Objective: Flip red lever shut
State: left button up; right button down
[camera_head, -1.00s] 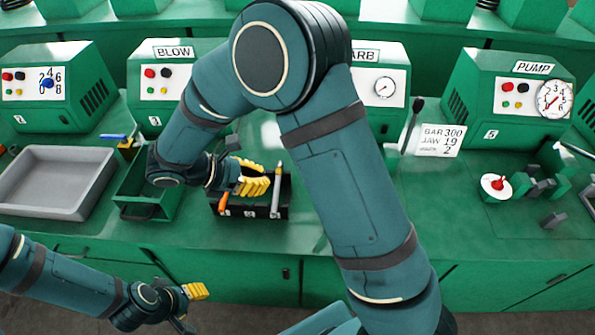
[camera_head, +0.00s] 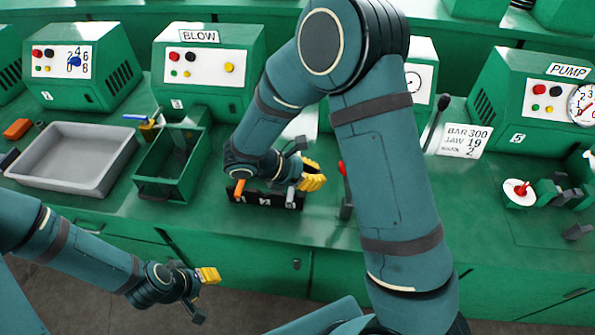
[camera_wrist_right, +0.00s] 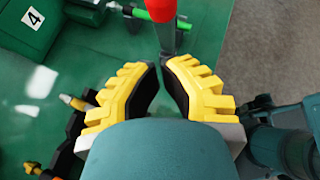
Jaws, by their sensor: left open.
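The red-tipped lever (camera_head: 342,168) stands just right of my right gripper in the head view, partly hidden by my right arm. In the right wrist view its red end (camera_wrist_right: 160,8) and grey rod (camera_wrist_right: 166,40) rise just beyond the fingertips, apart from them as far as I can tell. My right gripper (camera_head: 314,176) has its yellow fingers close together, with only a narrow empty gap at the tips (camera_wrist_right: 160,66). My left gripper (camera_head: 206,292) is open and empty, low at the left in front of the bench.
A black numbered holder (camera_head: 262,198) with an orange-handled piece is left of the lever. A green bin (camera_head: 150,190) and grey tray (camera_head: 70,185) lie further left. A BLOW machine (camera_head: 208,95) stands behind. A red-knobbed white disc (camera_head: 519,193) is at right.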

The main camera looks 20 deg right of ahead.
pick_arm(q)
jog(key=shift+r, duration=0.1)
pick_arm(e)
jog(key=shift+s+d+r, duration=0.1)
jog(key=shift+d+r, duration=0.15)
jog(key=shift+d, duration=0.6)
jog(key=shift+d+r, duration=0.2)
jog(key=shift+d, duration=0.6)
pick_arm(q)
jog(key=shift+s+d+r, duration=0.15)
jog(key=shift+s+d, duration=0.05)
jog(key=shift+s, duration=0.6)
pick_arm(e)
jog(key=shift+s+d+r+t+y, duration=0.2)
jog(key=shift+d+r+t+y, duration=0.1)
jog(key=shift+d, duration=0.1)
